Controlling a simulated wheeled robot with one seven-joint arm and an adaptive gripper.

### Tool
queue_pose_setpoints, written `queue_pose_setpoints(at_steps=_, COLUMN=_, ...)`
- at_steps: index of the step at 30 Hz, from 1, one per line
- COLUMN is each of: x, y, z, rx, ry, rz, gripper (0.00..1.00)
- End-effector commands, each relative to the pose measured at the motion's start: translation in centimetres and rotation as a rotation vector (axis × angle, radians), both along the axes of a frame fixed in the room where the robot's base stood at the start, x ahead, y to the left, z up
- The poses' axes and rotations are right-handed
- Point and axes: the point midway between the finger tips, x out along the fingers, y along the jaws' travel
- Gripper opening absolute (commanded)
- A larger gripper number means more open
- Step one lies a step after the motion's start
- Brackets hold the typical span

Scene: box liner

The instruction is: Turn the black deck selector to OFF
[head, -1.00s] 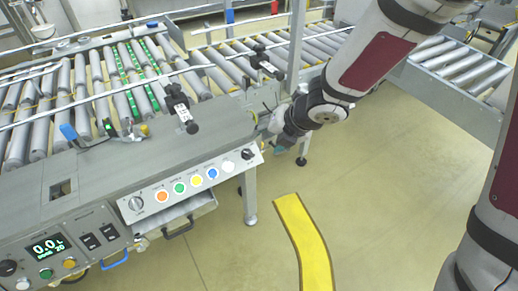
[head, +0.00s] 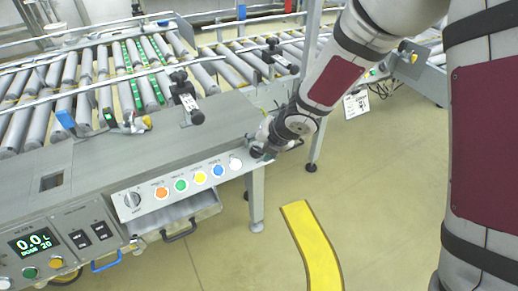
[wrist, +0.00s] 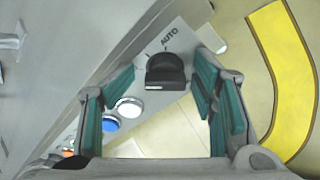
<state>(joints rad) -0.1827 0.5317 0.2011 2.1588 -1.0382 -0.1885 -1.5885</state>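The black deck selector (wrist: 166,72) is a knob near the end of the grey button panel, with the printed word AUTO just above it in the wrist view. An OFF mark is not readable. My gripper (wrist: 165,92) is open, with one teal finger on each side of the knob and gaps visible between. Contact is not visible. In the head view my gripper (head: 258,151) is at the right end of the panel (head: 150,203) and hides the selector there.
A white button (wrist: 129,107) and a blue button (wrist: 110,124) sit beside the selector. A silver selector (head: 132,199) is at the panel's left end. A roller conveyor (head: 100,90) lies behind. A yellow floor strip (head: 312,245) marks open floor at right.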

Motion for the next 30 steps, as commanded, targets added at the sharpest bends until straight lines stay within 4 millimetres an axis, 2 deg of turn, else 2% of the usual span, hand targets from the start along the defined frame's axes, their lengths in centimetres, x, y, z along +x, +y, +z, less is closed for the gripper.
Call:
queue_pose_setpoints(at_steps=6, x=0.14, y=-0.03, z=0.09, rx=0.001, ry=-0.002, rz=-0.003, gripper=0.49)
queue_pose_setpoints(at_steps=12, x=0.11, y=0.02, z=0.11, rx=0.001, ry=-0.002, rz=-0.001, gripper=0.04)
queue_pose_setpoints(at_steps=23, x=0.07, y=0.36, z=0.28, rx=0.017, ry=0.002, rz=-0.009, gripper=0.03)
queue_pose_setpoints(at_steps=30, x=0.06, y=0.51, z=0.35, rx=0.079, ry=0.041, rz=-0.087, gripper=0.03)
